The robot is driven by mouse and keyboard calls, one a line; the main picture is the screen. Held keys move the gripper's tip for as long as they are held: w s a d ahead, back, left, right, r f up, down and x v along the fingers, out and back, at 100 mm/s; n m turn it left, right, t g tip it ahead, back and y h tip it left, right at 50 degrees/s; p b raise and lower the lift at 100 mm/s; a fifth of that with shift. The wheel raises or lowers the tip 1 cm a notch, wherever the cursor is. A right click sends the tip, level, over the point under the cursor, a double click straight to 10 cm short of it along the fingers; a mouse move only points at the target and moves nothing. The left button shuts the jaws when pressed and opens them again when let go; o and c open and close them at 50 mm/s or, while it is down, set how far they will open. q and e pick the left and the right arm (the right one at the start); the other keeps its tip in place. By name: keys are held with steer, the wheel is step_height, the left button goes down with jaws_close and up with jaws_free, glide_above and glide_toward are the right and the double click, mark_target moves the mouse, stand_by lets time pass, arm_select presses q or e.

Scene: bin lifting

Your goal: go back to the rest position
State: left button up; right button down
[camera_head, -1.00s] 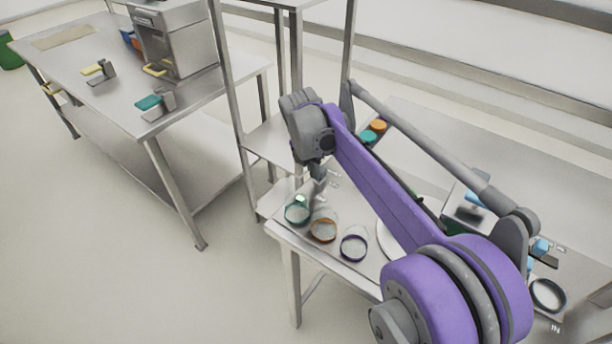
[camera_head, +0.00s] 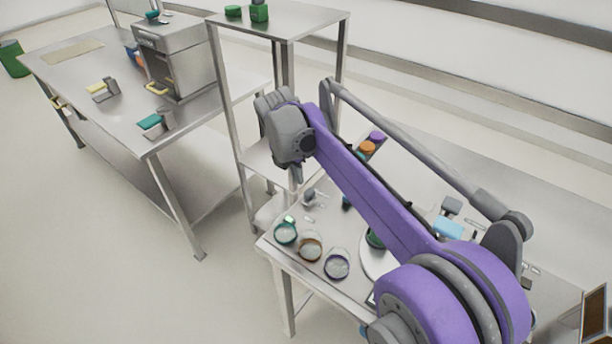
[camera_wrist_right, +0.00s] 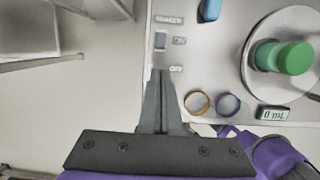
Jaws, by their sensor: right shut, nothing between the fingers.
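My right gripper (camera_head: 297,173) hangs at the end of my purple arm, over the left end of the steel table (camera_head: 290,262). In the right wrist view its fingers (camera_wrist_right: 160,78) are together and hold nothing. It appears above and apart from the table; the exact height is hard to tell. My arm hides part of the table top. My left gripper is not in view.
Teal (camera_head: 286,233), orange (camera_head: 310,246) and purple (camera_head: 337,265) rings lie near the front edge. A green cylinder (camera_wrist_right: 287,57) stands on a round plate (camera_wrist_right: 251,83).

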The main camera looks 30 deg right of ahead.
steer(key=shift+a+r, duration=0.15)
steer(key=shift+r, duration=0.25)
